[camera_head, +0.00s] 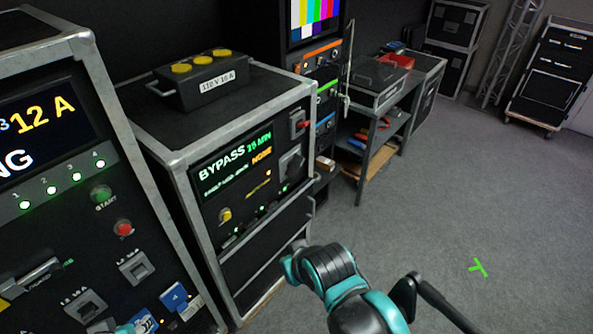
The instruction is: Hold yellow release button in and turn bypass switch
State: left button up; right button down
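The yellow release button (225,215) is on the lower left of the bypass panel (245,185), on the front of the middle rack case. The panel's screen reads BYPASS, 15 MIN and NONE. A grey switch (291,163), which looks like the bypass switch, is at the panel's right. My teal and black arm (335,270), apparently the right one, is at the bottom centre, in front of the case and below the panel. It touches neither control. I cannot make out its fingertips.
A black box with yellow caps (200,75) stands on the case. A taller case (70,170) with START and red buttons stands close at left. A workbench (385,90) with a red tray is behind. The grey floor (480,200) at right is clear, with a green tape mark.

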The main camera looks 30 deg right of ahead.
aim_at(227, 215)
jog(key=l+z, duration=0.1)
jog(key=z, duration=0.15)
jog(key=i+l+u, duration=0.2)
jog(key=l+u, duration=0.15)
jog(key=l, duration=0.4)
jog(key=i+l+u, duration=0.1)
jog(key=l+u, duration=0.2)
jog(key=l, duration=0.5)
jog(key=l+u, duration=0.35)
jog(key=l, duration=0.45)
